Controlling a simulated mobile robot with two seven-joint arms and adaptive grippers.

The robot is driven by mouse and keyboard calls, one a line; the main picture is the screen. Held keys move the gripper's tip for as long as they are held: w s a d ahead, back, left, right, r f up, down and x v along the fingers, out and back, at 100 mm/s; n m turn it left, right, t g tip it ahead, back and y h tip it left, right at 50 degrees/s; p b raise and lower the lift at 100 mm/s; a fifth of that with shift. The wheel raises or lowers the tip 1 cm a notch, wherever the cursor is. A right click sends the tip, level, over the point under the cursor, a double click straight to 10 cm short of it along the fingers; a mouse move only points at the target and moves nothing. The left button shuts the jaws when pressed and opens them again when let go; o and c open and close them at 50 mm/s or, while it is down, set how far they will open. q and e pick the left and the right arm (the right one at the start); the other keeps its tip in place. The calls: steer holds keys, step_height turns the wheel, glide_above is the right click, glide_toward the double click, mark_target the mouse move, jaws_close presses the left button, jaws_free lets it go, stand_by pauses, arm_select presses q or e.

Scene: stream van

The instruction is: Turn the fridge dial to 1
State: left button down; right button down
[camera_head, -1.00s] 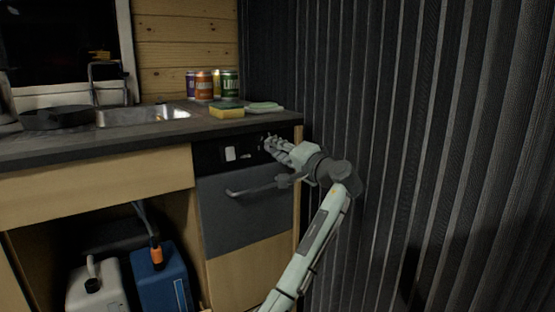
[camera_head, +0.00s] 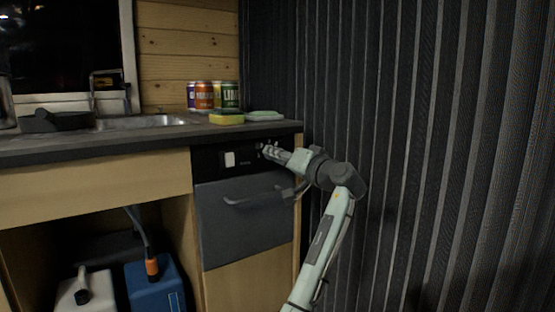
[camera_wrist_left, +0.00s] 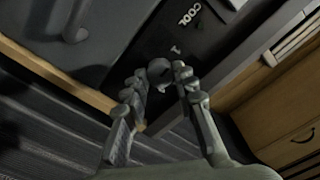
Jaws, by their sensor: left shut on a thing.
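The fridge (camera_head: 245,222) has a grey door with a bar handle (camera_head: 252,201) under a black control panel (camera_head: 208,162). My left gripper (camera_head: 267,151) reaches the panel's right end from the right and largely hides the dial there. In the left wrist view, the round dark dial (camera_wrist_left: 159,69) sits between the fingertips of my left gripper (camera_wrist_left: 161,77), which is shut on it. The dial's pointer cannot be made out. My right gripper is not in view.
The worktop (camera_head: 100,146) runs above the fridge, with a sponge (camera_head: 227,118), a folded cloth (camera_head: 264,116), several cans (camera_head: 204,95) and a sink (camera_head: 145,122). A ribbed dark wall (camera_head: 430,120) stands close on the right. Jugs (camera_head: 155,288) stand in the open space lower left.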

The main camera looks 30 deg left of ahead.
arm_select(q)
steer(key=shift+d+f, duration=0.1)
steer(key=c, duration=1.2)
jaws_free()
steer(key=v, duration=1.2)
